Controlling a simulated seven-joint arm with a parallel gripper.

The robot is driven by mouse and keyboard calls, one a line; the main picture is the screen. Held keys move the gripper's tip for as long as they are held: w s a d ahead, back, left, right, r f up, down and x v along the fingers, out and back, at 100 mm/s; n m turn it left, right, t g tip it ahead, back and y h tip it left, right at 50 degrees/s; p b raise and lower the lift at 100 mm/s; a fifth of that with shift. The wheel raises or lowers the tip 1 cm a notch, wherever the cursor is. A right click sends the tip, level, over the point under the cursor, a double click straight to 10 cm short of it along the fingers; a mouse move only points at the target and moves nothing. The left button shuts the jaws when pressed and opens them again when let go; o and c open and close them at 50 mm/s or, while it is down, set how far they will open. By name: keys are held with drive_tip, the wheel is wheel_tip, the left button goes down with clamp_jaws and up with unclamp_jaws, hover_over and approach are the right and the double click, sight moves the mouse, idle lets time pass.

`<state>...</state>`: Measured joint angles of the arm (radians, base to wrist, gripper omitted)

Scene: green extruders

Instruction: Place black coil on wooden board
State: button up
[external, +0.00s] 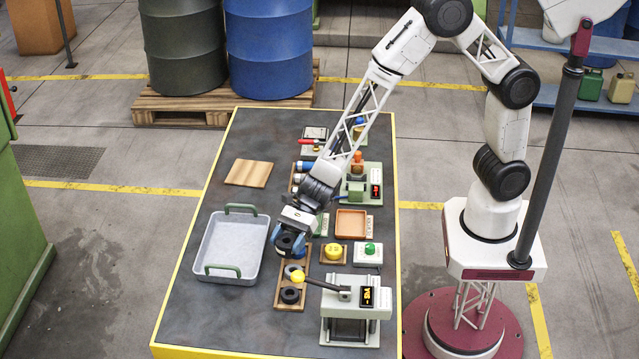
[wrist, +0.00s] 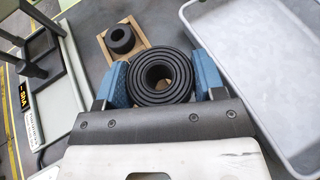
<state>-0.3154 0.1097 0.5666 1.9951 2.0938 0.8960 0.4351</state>
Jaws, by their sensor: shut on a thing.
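My gripper (external: 289,243) is shut on the black coil (wrist: 163,80), a roll of dark wound layers with a hollow centre. In the wrist view the coil sits between the two blue fingers. The wooden board (external: 248,172) is a flat, bare, light brown slab lying on the dark table, farther back and to the left of my gripper.
A grey tray (external: 206,276) with green handles stands left of my gripper, empty. A wooden holder (external: 279,300) with dark rings is just below it. A press with a yellow-knobbed lever (external: 298,277) is at the front right. The table around the board is clear.

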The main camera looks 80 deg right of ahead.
drive_tip(key=w+d, duration=0.1)
drive_tip(key=d, duration=0.5)
drive_tip(key=w+d+m+t+h, duration=0.1)
drive_tip(key=d, duration=0.6)
drive_tip(key=w+d+m+t, duration=0.1)
drive_tip(key=w+d, duration=0.1)
drive_tip(key=d, duration=0.4)
drive_tip(key=shift+d+r, duration=0.2)
drive_tip(key=shift+r, duration=0.05)
drive_tip(key=d, duration=0.6)
drive_tip(key=s+d+m+t+h, duration=0.1)
drive_tip(key=d, duration=0.5)
drive_tip(key=d+m+t+h, duration=0.1)
drive_tip(key=d, duration=0.5)
drive_tip(key=shift+s+d+r, duration=0.15)
drive_tip(key=shift+s+d, duration=0.05)
drive_tip(key=shift+d, duration=0.2)
drive_tip(key=shift+s+d+m, duration=0.2)
drive_tip(key=shift+d+m, duration=0.1)
drive_tip(key=shift+d, duration=0.45)
hover_over(255, 173)
drive_tip(key=shift+d+f, duration=0.1)
drive_tip(key=shift+f, duration=0.6)
drive_tip(key=shift+f, duration=1.8)
drive_tip(key=shift+f, duration=0.15)
